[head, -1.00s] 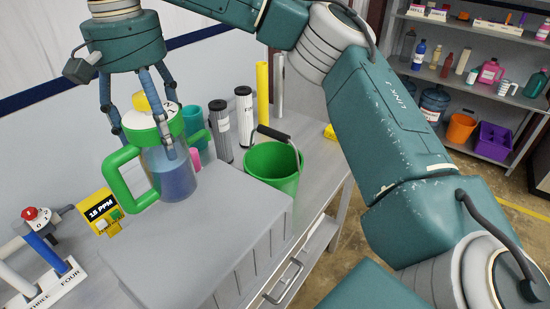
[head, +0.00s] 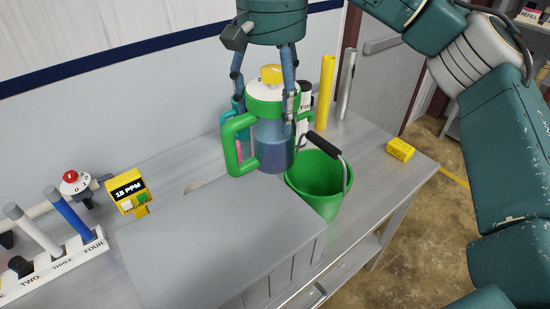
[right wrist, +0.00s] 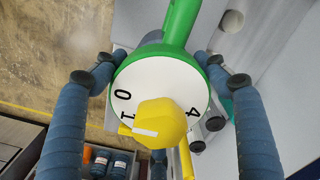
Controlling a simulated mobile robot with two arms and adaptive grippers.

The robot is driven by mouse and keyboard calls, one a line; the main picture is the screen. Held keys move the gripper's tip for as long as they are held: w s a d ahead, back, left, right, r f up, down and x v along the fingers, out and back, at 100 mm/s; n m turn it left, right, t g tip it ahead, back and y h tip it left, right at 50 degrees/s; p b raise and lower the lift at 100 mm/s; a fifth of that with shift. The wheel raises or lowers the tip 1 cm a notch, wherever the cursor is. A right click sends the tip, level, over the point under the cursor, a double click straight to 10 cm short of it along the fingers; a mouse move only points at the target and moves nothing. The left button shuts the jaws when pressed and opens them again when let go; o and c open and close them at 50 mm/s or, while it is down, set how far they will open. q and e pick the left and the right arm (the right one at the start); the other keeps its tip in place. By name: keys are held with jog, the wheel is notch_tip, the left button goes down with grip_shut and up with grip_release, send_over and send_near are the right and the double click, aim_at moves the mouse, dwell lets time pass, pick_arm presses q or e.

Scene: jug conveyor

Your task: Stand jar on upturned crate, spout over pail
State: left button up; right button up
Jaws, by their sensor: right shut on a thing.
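My right gripper (head: 264,102) is shut on the jar (head: 273,148), a clear vessel with blue liquid, green collar and handle, white dial top and yellow knob. The jar is upright at the far end of the grey upturned crate (head: 205,235); I cannot tell whether its base touches the crate. The green pail (head: 318,185) stands on the bench just right of the jar. In the right wrist view, the fingers flank the jar's numbered dial (right wrist: 150,80), with the handle upward. My left gripper is not in view.
Yellow (head: 327,92) and grey (head: 346,85) tubes stand behind the pail. A yellow block (head: 400,149) lies near the bench's right edge. A yellow 15 PPM meter (head: 128,190) and a valve rack (head: 55,262) are at left. The crate's near top is clear.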

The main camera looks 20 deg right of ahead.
aim_at(274, 155)
jog(key=f, duration=0.5)
jog(key=shift+d+f, duration=0.25)
jog(key=shift+f, duration=0.1)
jog(key=shift+a+f+p, duration=0.1)
jog(key=shift+f+p, duration=0.25)
jog(key=shift+f, duration=0.5)
notch_tip(274, 155, down, 4)
jog(key=shift+r+p, duration=0.2)
jog(key=shift+p, duration=0.45)
jog(key=shift+f, duration=0.3)
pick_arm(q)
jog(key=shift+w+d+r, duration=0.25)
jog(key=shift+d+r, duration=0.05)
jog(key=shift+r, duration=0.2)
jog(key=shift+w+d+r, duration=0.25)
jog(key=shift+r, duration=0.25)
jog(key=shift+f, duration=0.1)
pick_arm(e)
jog(key=shift+f, duration=0.2)
jog(key=o, duration=1.9)
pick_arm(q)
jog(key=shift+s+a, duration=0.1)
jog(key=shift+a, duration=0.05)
pick_arm(e)
jog(key=shift+o, duration=0.2)
